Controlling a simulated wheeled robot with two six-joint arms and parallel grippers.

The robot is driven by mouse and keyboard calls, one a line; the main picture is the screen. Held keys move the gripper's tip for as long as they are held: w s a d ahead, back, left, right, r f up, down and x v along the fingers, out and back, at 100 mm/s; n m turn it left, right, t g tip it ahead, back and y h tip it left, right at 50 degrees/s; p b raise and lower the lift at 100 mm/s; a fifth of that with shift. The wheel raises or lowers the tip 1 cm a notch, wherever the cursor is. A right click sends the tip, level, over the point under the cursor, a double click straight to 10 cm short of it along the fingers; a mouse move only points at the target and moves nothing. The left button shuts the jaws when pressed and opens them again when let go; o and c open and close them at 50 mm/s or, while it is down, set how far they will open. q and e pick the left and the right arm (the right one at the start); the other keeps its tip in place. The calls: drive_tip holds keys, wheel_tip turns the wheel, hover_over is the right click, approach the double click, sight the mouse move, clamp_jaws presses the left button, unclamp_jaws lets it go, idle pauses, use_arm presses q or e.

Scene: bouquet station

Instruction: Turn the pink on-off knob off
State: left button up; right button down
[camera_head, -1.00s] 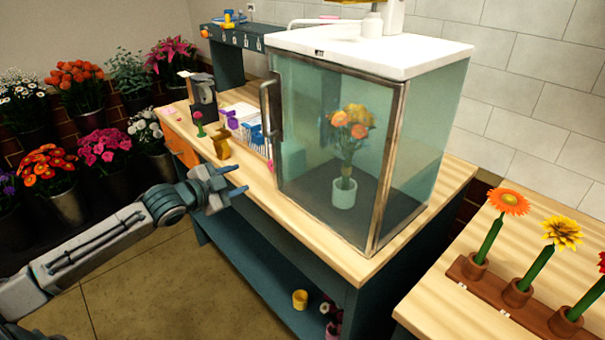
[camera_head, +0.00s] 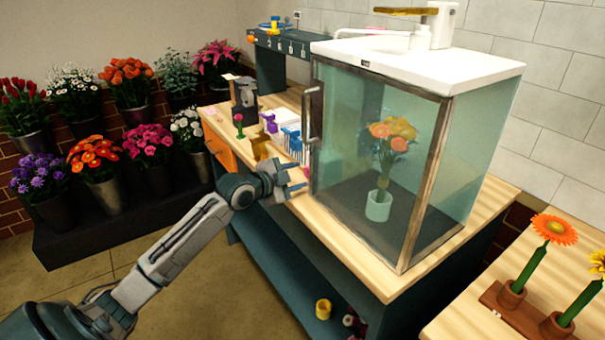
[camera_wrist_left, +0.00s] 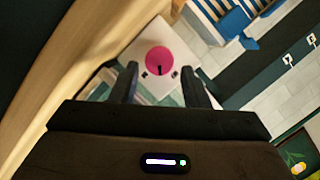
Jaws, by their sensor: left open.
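The pink knob (camera_wrist_left: 159,60) is a round disc on a white plate (camera_wrist_left: 150,88) in the left wrist view. A short dark mark on it points down in the picture, between two small black marks on the plate. My left gripper (camera_wrist_left: 160,72) is open, with one finger on each side below the knob. Its fingers do not appear to touch the knob. In the head view my left gripper (camera_head: 299,177) is at the bench's front edge, just left of the glass cabinet (camera_head: 375,170). I cannot make out the knob clearly there. My right gripper is not in view.
The cabinet's door handle (camera_head: 309,112) is close to my left gripper. A vase (camera_head: 378,205) with orange flowers stands inside the cabinet. A wooden flower rack (camera_head: 520,318) is at lower right. Flower buckets (camera_head: 105,190) stand at left. The floor in front is clear.

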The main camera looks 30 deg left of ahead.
sight(306, 173)
use_arm(q)
drive_tip(key=shift+w+d+f, duration=0.1)
drive_tip(key=shift+w+d, duration=0.05)
drive_tip(key=shift+w, duration=0.5)
drive_tip(key=shift+x, duration=0.8)
drive_tip(key=shift+c, duration=0.9)
drive_tip(key=shift+f, duration=0.1)
drive_tip(key=c, duration=0.5)
drive_tip(key=shift+n+h+p, duration=0.3)
drive_tip(key=shift+n+h, duration=0.1)
drive_tip(key=shift+n, duration=0.3)
drive_tip(key=shift+g, duration=0.3)
drive_tip(key=shift+n, duration=0.6)
drive_tip(key=shift+n+g+h, duration=0.3)
drive_tip(key=shift+n+h, duration=0.2)
drive_tip(key=shift+w+n+h+b, duration=0.1)
drive_tip(key=shift+n+h+b, duration=0.3)
drive_tip(key=shift+n, duration=0.8)
drive_tip(key=o, duration=0.7)
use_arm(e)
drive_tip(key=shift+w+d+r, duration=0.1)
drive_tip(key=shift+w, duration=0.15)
